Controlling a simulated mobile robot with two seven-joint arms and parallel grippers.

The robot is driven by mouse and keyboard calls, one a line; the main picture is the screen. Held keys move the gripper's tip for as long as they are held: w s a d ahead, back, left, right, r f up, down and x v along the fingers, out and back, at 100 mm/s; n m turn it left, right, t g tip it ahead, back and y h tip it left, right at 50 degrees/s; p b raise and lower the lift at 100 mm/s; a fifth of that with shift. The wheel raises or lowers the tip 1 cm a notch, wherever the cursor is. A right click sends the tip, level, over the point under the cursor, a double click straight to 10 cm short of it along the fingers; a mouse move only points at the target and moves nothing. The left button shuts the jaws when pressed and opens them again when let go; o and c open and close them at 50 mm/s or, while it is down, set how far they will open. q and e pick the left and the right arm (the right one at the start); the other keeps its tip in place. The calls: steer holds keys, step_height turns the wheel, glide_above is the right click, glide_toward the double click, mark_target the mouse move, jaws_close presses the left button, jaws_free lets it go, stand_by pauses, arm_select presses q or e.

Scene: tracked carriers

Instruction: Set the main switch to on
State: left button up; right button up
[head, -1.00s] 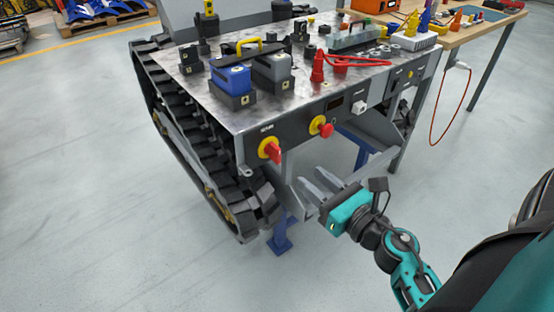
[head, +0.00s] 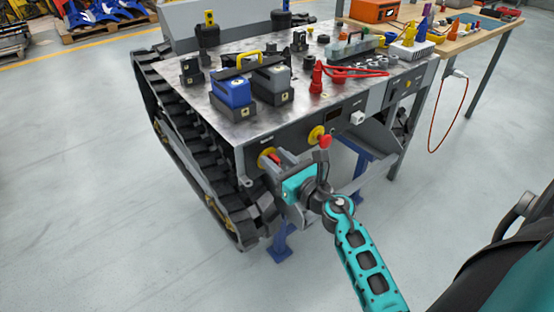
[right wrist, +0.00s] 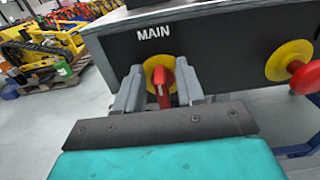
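The main switch is a red handle (right wrist: 163,88) on a yellow round plate under the label MAIN in the right wrist view. In the head view its yellow plate (head: 267,157) shows on the front panel, partly covered by my gripper. The handle points about straight down. My right gripper (right wrist: 158,84) is at the switch, one finger on each side of the handle, with small gaps seeming to remain. It also shows in the head view (head: 276,160). Whether the fingers touch the handle is hard to tell. My left gripper is not in view.
A second yellow plate with a red knob (right wrist: 304,78) sits right of the switch. The tracked carrier (head: 215,116) bears blue and grey battery blocks and red cones on top. A workbench (head: 462,36) stands behind at the right. The floor at the left is clear.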

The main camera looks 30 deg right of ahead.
steer(key=shift+c, duration=0.2)
jaws_close()
